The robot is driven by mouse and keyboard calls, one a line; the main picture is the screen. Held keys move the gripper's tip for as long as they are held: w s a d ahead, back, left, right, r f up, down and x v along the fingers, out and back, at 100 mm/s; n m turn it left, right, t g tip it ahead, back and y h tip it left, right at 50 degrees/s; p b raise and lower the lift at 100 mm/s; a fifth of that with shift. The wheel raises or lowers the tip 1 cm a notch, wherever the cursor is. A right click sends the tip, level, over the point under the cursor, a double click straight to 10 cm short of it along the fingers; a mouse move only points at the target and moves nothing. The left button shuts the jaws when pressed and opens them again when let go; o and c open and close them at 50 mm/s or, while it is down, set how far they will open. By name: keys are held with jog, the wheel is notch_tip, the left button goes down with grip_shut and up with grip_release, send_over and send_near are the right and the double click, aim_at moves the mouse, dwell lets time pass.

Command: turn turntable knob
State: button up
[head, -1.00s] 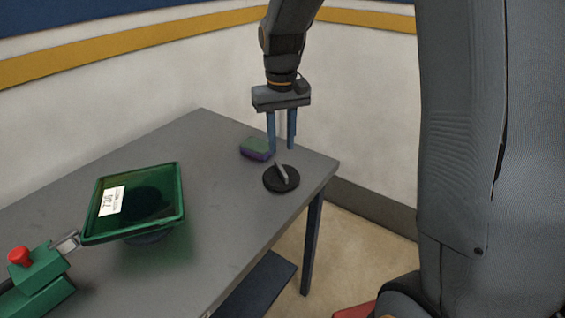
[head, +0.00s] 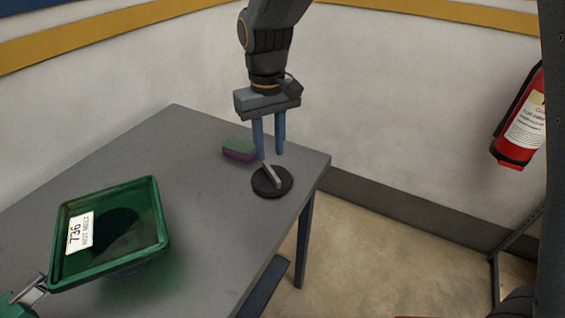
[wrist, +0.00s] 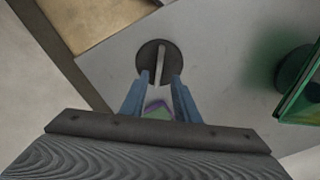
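The turntable knob (head: 272,181) is a round black disc with a raised grey bar handle, near the right corner of the grey table. In the wrist view the knob (wrist: 158,62) lies just beyond my fingertips, its bar pointing roughly along the gap between them. My gripper (head: 269,155) points down over the knob with two blue fingers spread apart. The wrist view shows the gripper (wrist: 160,80) open, with the lower end of the bar near or between the fingertips. I cannot tell whether a finger touches the bar.
A green and purple sponge (head: 239,149) lies behind the knob. A green tray (head: 150,225) with a white label stands at the left of the grey table (head: 205,165). A red fire extinguisher (head: 521,125) hangs at the right wall. The table's right edge is close to the knob.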

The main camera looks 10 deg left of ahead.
aim_at(271, 170)
notch_tip(271, 170, down, 7)
jog(key=shift+d+r+p, duration=0.1)
jog(key=shift+p, duration=0.65)
jog(key=shift+c, duration=0.3)
grip_shut()
